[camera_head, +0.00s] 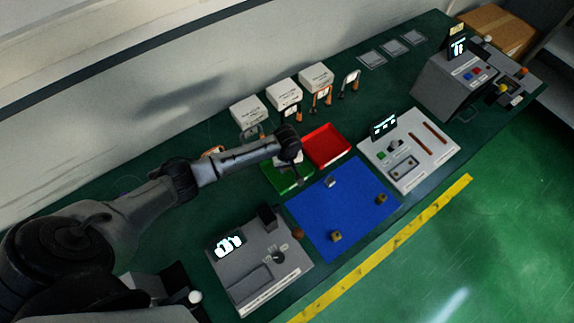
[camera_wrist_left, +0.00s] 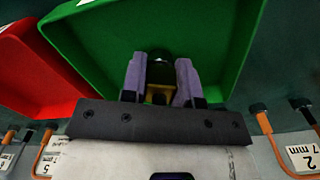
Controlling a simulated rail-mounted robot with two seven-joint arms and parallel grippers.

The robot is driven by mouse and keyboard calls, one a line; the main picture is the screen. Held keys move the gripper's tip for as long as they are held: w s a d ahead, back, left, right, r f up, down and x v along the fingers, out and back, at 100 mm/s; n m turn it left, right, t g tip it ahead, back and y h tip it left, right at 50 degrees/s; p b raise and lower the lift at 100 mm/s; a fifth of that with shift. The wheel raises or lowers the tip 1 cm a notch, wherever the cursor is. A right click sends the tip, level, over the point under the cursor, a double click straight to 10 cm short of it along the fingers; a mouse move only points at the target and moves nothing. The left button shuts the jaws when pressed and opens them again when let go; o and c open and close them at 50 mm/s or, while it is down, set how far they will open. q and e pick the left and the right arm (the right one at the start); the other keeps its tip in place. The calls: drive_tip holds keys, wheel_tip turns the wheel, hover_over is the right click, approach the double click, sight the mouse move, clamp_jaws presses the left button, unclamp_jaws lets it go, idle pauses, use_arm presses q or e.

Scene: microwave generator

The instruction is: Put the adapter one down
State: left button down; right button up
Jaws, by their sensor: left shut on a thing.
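My left gripper (camera_head: 290,160) is over the green tray (camera_head: 287,184) in the head view. In the left wrist view its two pale fingers (camera_wrist_left: 160,82) are shut on an adapter, a small brass-coloured piece (camera_wrist_left: 158,96) with a dark round part behind it. The green tray (camera_wrist_left: 215,30) fills the wrist view beyond the fingers. I cannot tell whether the adapter touches the tray floor. In the head view the gripper and arm hide the held adapter and part of the tray. My right gripper is not in view.
A red tray (camera_head: 327,146) stands right beside the green one. A blue mat (camera_head: 350,215) in front holds a few small pieces. White boxes (camera_head: 283,93) and orange-handled tools stand behind. Grey devices (camera_head: 262,268) and a white panel (camera_head: 410,150) stand either side.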

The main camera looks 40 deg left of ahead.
use_arm(q)
drive_tip(key=shift+f, duration=0.1)
drive_tip(key=c, duration=0.9)
unclamp_jaws()
drive_tip(key=shift+f, duration=0.1)
drive_tip(key=shift+o, duration=0.2)
wheel_tip(320, 180, up, 12)
drive_tip(key=shift+r+p, duration=0.2)
drive_tip(key=shift+p, duration=0.5)
